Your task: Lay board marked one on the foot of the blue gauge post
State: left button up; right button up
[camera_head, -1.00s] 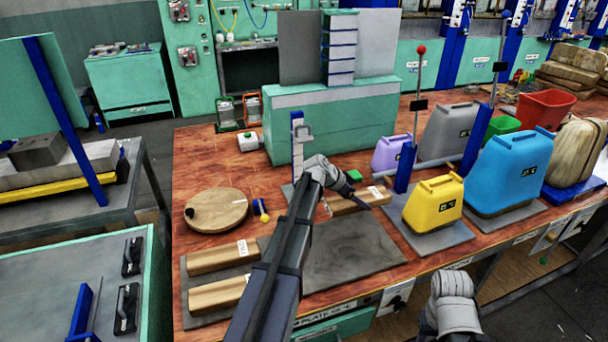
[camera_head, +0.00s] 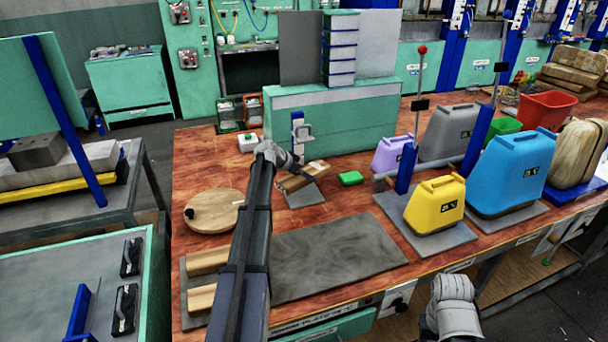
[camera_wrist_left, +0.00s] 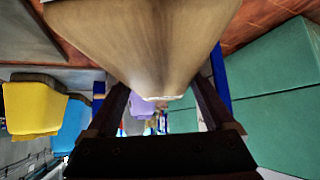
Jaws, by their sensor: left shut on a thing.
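My left gripper (camera_head: 300,168) is shut on a wooden board (camera_head: 290,184) with a pale label too small to read. The board fills the top of the left wrist view (camera_wrist_left: 150,40), between the fingers (camera_wrist_left: 160,100). The blue gauge post (camera_head: 297,122) stands upright in front of the green cabinet, its lower part hidden by my gripper and the board. Its grey foot plate (camera_head: 306,198) shows just below the board. The board is over the foot; whether it touches cannot be told. My right arm shows low at the right, its gripper out of sight.
Two boards (camera_head: 205,262) lie on a grey plate at front left, partly behind my arm. A dark mat (camera_head: 340,255) is bare.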

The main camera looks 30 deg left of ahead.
aim_at(293, 184)
pick_arm(q)
jog(key=shift+f+b, duration=3.1)
jog(key=shift+f, duration=0.15)
jog(key=shift+f+b, duration=0.6)
jog(key=o, duration=1.6)
jog(key=shift+c, duration=0.2)
jog(key=shift+r, duration=0.1)
jog(key=p+v, duration=0.5)
jog(key=v, duration=0.2)
jog(key=shift+d+r, duration=0.1)
jog(key=shift+r, duration=0.05)
jog(key=shift+s+r+p, duration=0.2)
jog(key=shift+s+p, duration=0.05)
jog(key=shift+p, duration=0.15)
